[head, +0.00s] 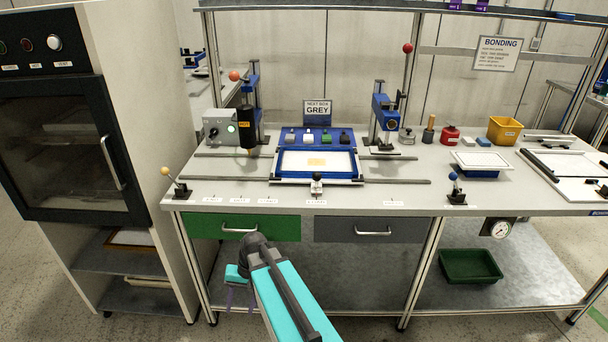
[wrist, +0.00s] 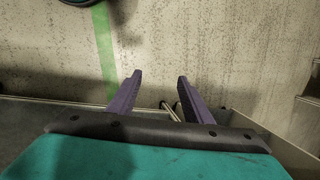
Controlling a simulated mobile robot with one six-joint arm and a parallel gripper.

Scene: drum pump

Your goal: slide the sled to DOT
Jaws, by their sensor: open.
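The sled (head: 273,172) is a blue-framed carriage with a white bed and a small yellowish patch on it. It sits on the rails at the middle of the bench, in front of a blue block with several buttons.
A press with a black heater-like head (head: 247,128) stands left of the sled, a blue press (head: 386,115) right of it. Ball-topped levers stand at the front left (head: 177,185) and front right (head: 456,188). A sign (head: 318,107) reads "NEXT SIDE GREY". Rails extend clear on both sides.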

